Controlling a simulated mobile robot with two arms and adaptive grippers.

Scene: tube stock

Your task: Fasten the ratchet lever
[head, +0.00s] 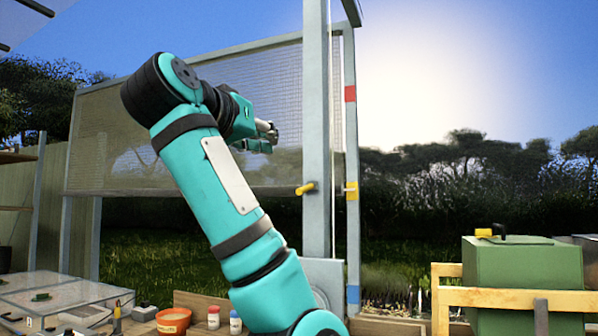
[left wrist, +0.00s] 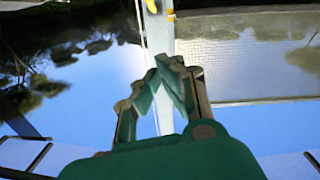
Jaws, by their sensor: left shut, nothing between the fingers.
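A yellow lever handle (head: 306,188) sticks out from the grey upright post (head: 317,120); I take it for the ratchet lever. A yellow piece, probably the same lever (left wrist: 152,5), shows at the top edge of the left wrist view, cut off by the frame. My left gripper (head: 268,138) is up and to the left of the lever, in front of the mesh screen and apart from the lever. In the left wrist view my left gripper (left wrist: 172,62) has its fingertips together, with nothing held. My right gripper is not in view.
A yellow bracket (head: 351,190) sits on a thinner post with red and blue bands. A mesh screen (head: 240,90) stands behind my arm. A green box (head: 525,275) in a wooden frame is at right; an orange pot (head: 173,322) and small jars (head: 235,322) are at bottom.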

